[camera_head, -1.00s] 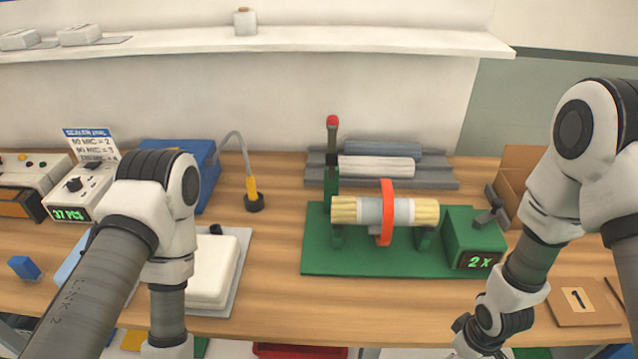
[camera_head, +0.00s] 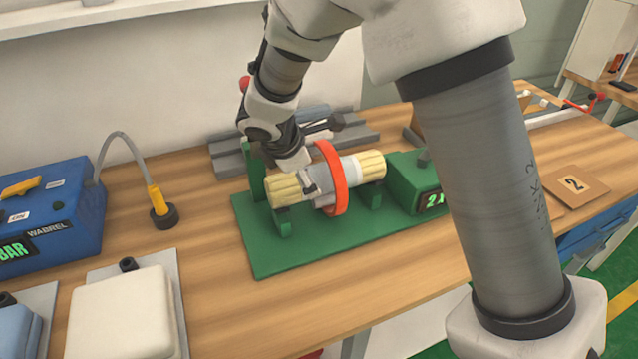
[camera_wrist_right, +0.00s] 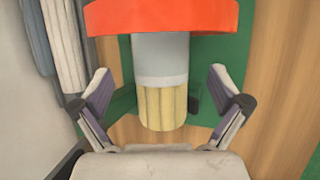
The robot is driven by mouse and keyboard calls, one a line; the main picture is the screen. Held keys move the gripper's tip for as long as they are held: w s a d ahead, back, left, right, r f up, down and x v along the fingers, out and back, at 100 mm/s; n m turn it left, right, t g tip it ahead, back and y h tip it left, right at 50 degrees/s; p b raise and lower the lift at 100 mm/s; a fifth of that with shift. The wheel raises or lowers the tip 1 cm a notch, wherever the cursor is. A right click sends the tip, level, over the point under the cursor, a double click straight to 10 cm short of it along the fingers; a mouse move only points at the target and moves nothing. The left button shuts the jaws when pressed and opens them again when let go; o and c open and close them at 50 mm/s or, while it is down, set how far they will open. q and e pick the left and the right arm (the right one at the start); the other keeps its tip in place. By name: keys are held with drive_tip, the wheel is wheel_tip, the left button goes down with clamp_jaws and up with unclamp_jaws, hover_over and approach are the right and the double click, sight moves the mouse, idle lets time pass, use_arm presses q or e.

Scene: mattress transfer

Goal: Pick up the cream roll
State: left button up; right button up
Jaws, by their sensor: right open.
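The cream roll (camera_head: 369,167) lies across a green cradle stand (camera_head: 262,262) on the bench, with a pale grey band around its middle. An orange ring (camera_head: 334,178) stands around the banded part. My right gripper (camera_head: 306,183) is over the roll, left of the ring, and its fingers partly hide the roll. In the right wrist view my gripper (camera_wrist_right: 160,80) is open, with one finger on each side of the roll (camera_wrist_right: 160,108) and a gap on both sides. My left gripper is out of view.
A grey rack (camera_head: 229,165) with pale rolls lies behind the stand. The green counter box (camera_head: 408,180) adjoins the roll's right end. A blue box (camera_head: 62,215) with a bent hose stands left. Bare wood lies in front of the stand.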

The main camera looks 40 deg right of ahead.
drive_tip(key=x, duration=0.5)
drive_tip(key=shift+w+f+b, duration=0.15)
drive_tip(key=shift+f+b, duration=0.2)
drive_tip(key=shift+f, duration=0.05)
drive_tip(key=shift+r, duration=0.1)
drive_tip(key=c, duration=1.5)
